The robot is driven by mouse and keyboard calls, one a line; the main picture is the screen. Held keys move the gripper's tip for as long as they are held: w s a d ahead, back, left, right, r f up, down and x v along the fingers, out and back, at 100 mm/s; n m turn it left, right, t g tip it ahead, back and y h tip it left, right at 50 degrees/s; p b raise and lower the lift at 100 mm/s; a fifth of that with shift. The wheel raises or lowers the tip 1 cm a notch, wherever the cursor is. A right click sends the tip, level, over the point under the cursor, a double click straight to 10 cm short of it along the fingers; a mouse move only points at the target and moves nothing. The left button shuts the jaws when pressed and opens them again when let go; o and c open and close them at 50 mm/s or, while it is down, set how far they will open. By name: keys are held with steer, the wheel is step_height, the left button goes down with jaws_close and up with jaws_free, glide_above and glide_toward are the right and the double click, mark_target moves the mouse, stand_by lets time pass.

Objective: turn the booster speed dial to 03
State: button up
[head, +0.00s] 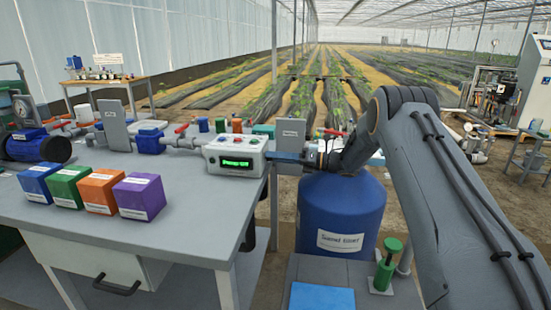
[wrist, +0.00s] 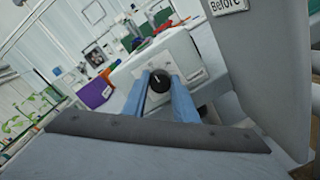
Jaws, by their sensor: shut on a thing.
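The booster control box (head: 236,155) is a pale box at the right end of the grey bench, with a green-lit display (head: 237,163) whose text is too small to read surely. In the wrist view the black dial (wrist: 159,81) with a white pointer mark sits on the side of the box (wrist: 160,58). My gripper (wrist: 160,88) has its two blue fingers on either side of the dial, shut on it. In the head view my gripper (head: 297,157) reaches the box's right side from the right, and the dial is hidden there.
Blue, green, orange and purple boxes (head: 139,196) stand along the bench's front. Pipes with red-handled valves (head: 182,129) run behind. A grey upright plate (head: 291,133) stands close behind my gripper. A blue tank (head: 341,213) stands below my arm.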

steer(key=m+b, duration=0.3)
steer(key=m, duration=0.8)
steer(key=shift+w, duration=0.1)
steer(key=shift+m, duration=0.3)
stand_by(0.3)
steer(key=o, duration=1)
steer(key=shift+o, duration=0.2)
steer(key=shift+d, duration=0.1)
